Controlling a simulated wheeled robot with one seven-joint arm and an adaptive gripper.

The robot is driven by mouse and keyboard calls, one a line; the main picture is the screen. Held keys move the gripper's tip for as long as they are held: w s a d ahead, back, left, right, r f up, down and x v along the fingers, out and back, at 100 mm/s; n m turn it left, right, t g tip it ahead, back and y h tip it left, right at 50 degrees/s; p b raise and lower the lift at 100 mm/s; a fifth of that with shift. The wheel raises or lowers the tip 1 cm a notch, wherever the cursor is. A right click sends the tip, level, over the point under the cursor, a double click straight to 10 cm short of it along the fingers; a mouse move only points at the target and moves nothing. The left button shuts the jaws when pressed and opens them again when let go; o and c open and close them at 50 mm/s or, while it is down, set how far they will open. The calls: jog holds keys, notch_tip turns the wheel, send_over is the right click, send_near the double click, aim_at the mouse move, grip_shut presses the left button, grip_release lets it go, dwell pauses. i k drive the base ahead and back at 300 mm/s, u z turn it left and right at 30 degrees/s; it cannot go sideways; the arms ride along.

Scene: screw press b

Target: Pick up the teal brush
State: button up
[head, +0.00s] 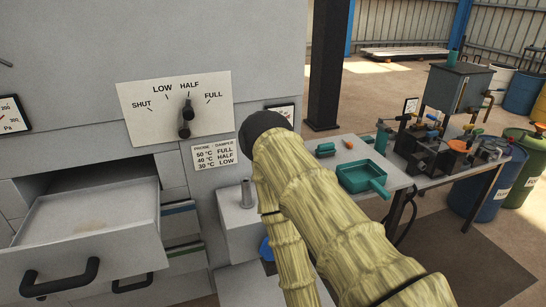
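In the head view, a small teal piece (325,149) lies at the left end of a grey side table, just right of my arm. It may be the teal brush, but it is too small to tell and may be partly hidden by my arm. A teal pan with a handle (362,177) lies near the table's front edge. A teal upright object (382,137) stands at the back of the table. My arm, in a pale yellow sleeve, crosses the middle of the view. My gripper does not show.
The grey side table (399,179) also holds a small orange item (348,144). A bench with valves (440,150) adjoins it on the right. An open drawer (90,215) juts out at lower left from a grey machine with a damper dial (177,107). Barrels (523,170) stand far right.

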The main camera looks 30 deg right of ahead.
aim_at(326, 149)
jog(key=z, duration=0.05)
jog(key=k, duration=0.5)
jog(key=z, duration=2.8)
jog(key=i, duration=2.6)
jog(key=u, duration=3.2)
